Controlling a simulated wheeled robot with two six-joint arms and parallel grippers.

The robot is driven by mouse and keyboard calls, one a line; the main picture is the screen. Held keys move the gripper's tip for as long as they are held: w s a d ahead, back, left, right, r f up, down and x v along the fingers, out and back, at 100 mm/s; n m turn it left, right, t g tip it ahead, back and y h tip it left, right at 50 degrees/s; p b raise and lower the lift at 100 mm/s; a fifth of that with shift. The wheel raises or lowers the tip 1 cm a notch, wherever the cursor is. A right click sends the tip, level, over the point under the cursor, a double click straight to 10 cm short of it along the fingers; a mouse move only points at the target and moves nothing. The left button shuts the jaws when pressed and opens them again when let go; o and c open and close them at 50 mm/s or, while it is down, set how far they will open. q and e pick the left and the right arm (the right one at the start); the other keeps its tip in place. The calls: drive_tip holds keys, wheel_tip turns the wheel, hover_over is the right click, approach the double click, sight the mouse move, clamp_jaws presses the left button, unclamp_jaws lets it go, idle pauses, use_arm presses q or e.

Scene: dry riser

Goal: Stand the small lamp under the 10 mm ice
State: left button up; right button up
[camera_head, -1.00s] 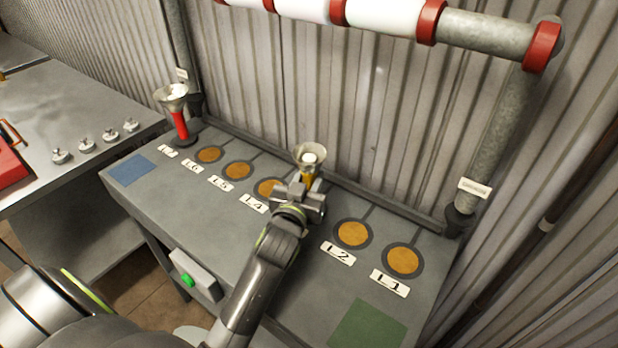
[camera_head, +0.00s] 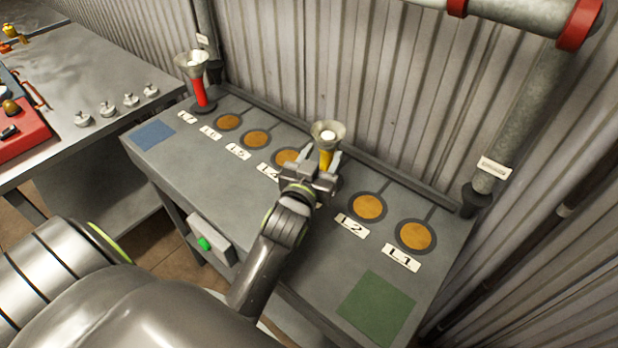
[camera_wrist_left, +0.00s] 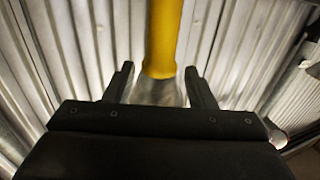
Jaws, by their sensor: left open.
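A lamp with a yellow stem (camera_head: 327,157) and a flared metal head stands upright on the grey bench (camera_head: 240,205), between the L4 and L2 spots. The spot beneath it is hidden. My left gripper (camera_head: 320,162) is open with its fingers on either side of the yellow stem. In the left wrist view, the yellow stem (camera_wrist_left: 163,40) is between the fingertips (camera_wrist_left: 158,72), with gaps at both sides. A similar lamp with a red stem (camera_head: 199,94) stands at the L7 end. The overhead pipe (camera_head: 515,14) is mostly out of frame; no ice thickness is readable.
Orange spots with labels line the bench, including L2 (camera_head: 367,207) and L1 (camera_head: 415,236). A green square (camera_head: 376,308) and a blue square (camera_head: 153,135) mark its ends. A corrugated wall (camera_head: 340,80) rises behind. A metal side table (camera_head: 85,65) holds small fittings and a red case.

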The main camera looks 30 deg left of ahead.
use_arm(q)
drive_tip(key=s+d, duration=0.1)
drive_tip(key=s, duration=0.7)
drive_tip(key=shift+s+d, duration=0.3)
